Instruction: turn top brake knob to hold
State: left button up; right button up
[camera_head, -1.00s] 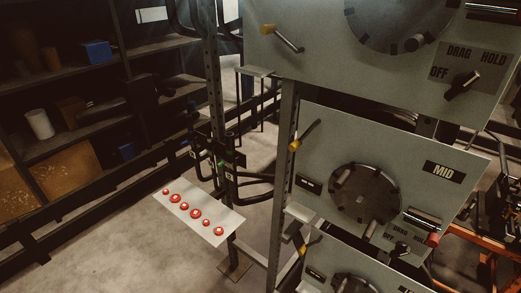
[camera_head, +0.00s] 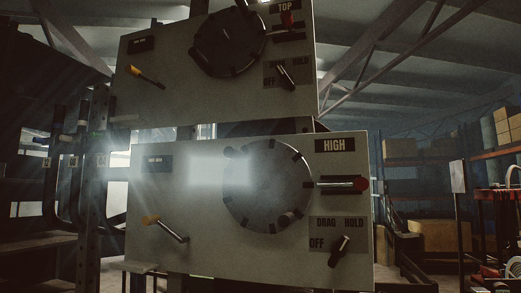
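The top panel (camera_head: 170,105) is a pale plate with a "TOP" label (camera_head: 285,7) at its upper right. Its brake knob (camera_head: 287,78) is a small dark bar handle in front of a grey plate marked OFF, DRAG and HOLD. The bar tilts from upper left to lower right. I cannot tell which mark it points at. HOLD is to the upper right of the knob, DRAG at the upper left and OFF at the lower left. Neither of my grippers is in view.
The top panel has a similar disc (camera_head: 228,45) and yellow-ended lever (camera_head: 146,77). Shelves (camera_head: 410,160) stand right.

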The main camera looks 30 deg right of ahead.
aim_at(287, 81)
jog(key=l+z, duration=0.15)
jog(key=z, duration=0.85)
